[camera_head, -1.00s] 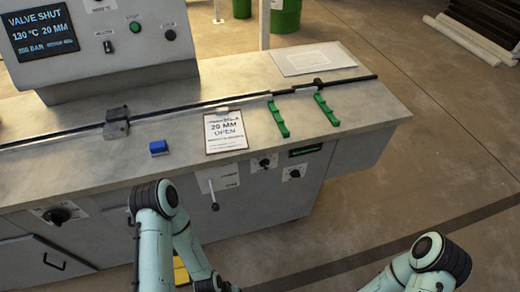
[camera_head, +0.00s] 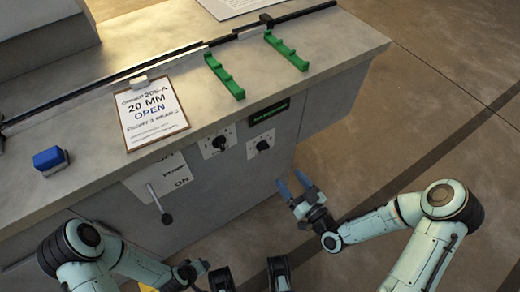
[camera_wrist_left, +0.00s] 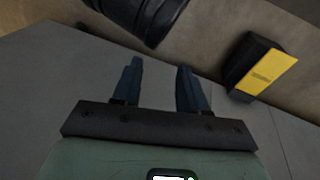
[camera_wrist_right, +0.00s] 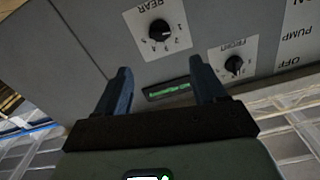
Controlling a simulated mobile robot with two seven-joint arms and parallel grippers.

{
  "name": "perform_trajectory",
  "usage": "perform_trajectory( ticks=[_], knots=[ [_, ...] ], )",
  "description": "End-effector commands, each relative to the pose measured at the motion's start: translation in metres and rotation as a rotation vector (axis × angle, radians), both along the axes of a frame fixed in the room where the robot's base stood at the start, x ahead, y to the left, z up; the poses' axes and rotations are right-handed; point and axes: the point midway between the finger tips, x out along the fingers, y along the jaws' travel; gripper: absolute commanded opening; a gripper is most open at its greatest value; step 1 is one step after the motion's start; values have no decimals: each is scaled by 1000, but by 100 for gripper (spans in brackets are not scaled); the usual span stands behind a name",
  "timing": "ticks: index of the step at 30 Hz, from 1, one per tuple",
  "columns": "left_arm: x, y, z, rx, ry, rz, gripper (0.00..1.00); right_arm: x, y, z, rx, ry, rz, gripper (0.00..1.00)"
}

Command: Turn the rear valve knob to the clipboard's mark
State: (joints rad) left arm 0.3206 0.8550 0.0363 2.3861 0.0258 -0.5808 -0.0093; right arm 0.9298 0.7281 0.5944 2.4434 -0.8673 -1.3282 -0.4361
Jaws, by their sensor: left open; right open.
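The rear valve knob (camera_head: 263,146) is a black knob on a white plate on the cabinet's front face. In the right wrist view the knob (camera_wrist_right: 159,30) shows its REAR label and numbers, upside down; its pointer's exact setting is hard to read. The clipboard (camera_head: 153,112) lies on the counter; it shows 20 MM OPEN, and its small last line seems to read FRONT 3 REAR 2. My right gripper (camera_head: 291,181) is open and empty, below and right of the rear knob, apart from it. My left gripper (camera_wrist_left: 159,66) is open and empty, low before the cabinet.
The front knob (camera_head: 219,143) sits left of the rear one, with a lever (camera_head: 160,204) further left. A small green display (camera_head: 269,111) is above the rear knob. Green brackets (camera_head: 225,76) and a blue block (camera_head: 50,160) are on the counter. Floor at right is clear.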

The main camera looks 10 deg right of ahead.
Motion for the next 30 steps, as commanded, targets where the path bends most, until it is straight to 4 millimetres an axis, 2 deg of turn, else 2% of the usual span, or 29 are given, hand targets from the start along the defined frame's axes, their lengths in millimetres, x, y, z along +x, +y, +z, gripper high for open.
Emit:
perform_trajectory(
  ticks=[5,12,18,24,30],
  knots=[
    [6,3,-3,7,-14,6,43,23,9,2,0,-4,3,70],
    [14,10,-14,22,-34,18,43,72,27,0,2,1,1,70],
    [0,12,-28,20,15,20,43,104,38,0,2,2,-1,70],
    [-8,13,-34,19,40,21,43,120,44,0,1,5,0,70],
    [-9,13,-35,19,45,21,43,122,45,0,1,6,-1,70]
  ],
)
